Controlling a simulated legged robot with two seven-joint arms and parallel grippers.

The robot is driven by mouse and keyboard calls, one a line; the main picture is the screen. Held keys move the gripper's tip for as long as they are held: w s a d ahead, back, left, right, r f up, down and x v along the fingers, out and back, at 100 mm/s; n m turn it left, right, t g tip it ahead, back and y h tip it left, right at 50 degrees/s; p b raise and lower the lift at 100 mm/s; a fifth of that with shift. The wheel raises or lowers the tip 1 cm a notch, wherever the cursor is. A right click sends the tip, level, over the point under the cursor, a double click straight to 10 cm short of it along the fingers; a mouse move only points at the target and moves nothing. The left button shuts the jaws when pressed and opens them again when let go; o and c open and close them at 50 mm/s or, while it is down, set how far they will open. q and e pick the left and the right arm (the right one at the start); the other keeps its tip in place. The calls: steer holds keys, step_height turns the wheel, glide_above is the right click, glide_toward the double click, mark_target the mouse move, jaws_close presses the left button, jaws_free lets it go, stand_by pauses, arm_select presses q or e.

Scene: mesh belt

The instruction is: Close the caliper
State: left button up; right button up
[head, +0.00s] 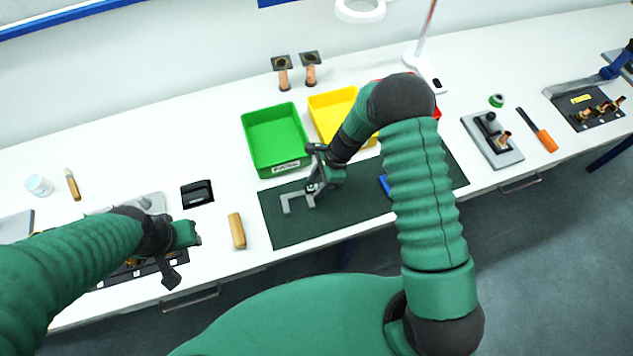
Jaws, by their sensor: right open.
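The caliper (298,200) is a light grey tool lying on the dark green mat (283,234). Its jaws point toward the left and front, with a visible gap between them. My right gripper (316,186) is over the caliper's back right part, its fingers open at or just above it. Whether the fingers touch the caliper cannot be told. The gripper hides part of the caliper's beam. My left gripper (181,262) hangs at the left near the table's front edge, away from the caliper. Its finger opening is too unclear to judge.
A green bin (250,153) and a yellow bin (322,101) stand behind the mat. A blue object (384,185) lies on the mat, partly behind my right arm. A wooden block (237,231) and a black box (197,193) lie left of the mat.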

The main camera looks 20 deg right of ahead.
steer(key=shift+c, duration=0.3)
jaws_close()
stand_by(1.0)
